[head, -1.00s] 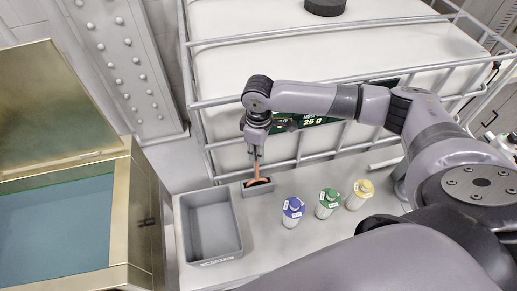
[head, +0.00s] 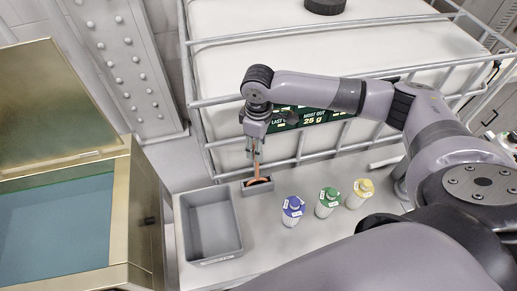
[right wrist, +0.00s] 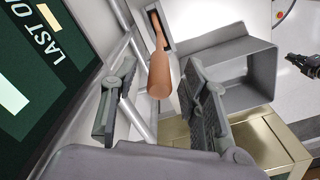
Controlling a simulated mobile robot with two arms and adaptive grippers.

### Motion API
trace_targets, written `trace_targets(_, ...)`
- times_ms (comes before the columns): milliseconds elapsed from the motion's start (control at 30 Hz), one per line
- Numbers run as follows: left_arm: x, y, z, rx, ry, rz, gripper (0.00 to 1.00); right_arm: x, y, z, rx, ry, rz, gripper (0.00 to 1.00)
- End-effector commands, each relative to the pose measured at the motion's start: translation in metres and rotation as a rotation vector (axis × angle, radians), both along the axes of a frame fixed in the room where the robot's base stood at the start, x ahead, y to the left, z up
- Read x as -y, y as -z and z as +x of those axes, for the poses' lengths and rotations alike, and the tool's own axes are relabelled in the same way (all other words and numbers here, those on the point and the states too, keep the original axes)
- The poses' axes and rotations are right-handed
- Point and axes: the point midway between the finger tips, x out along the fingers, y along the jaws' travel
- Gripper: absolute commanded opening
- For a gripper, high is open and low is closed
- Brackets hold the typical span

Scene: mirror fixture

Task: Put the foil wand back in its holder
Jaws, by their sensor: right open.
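The foil wand (head: 257,164) has a copper-orange handle and stands in a small grey holder (head: 243,191) behind the grey bin. Its lower end is hidden in the holder's dark opening. My right gripper (head: 253,147) is just above, at the handle's top. In the right wrist view the handle (right wrist: 160,76) lies between the two spread fingers of my right gripper (right wrist: 158,97), with gaps on both sides. A dark gripper-like shape at that view's right edge looks like my left gripper (right wrist: 302,64); its jaws are too small to read.
The empty grey bin (head: 211,250) stands left of the holder. Bottles with blue (head: 293,207), green (head: 328,196) and yellow (head: 363,188) caps stand to the right. A caged white tank (head: 330,58) and a dark display (head: 310,116) are behind. An open brass-coloured box (head: 122,215) is at left.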

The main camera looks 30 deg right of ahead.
Motion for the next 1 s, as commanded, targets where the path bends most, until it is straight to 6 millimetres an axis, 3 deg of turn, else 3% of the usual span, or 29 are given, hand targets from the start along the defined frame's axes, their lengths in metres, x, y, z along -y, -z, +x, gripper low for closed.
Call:
trace_targets(200,0.001,0.0,0.001,0.001,0.0,-0.001,0.0,0.0,-0.049,0.001,0.004,-0.001,0.001,0.42)
trace_targets(433,0.002,0.0,0.001,0.001,0.0,-0.002,0.0,0.0,-0.085,0.001,0.002,0.0,0.001,0.42)
trace_targets(1000,0.002,0.0,0.001,0.001,0.0,-0.002,0.0,0.0,-0.094,0.0,-0.001,0.0,0.0,0.42)
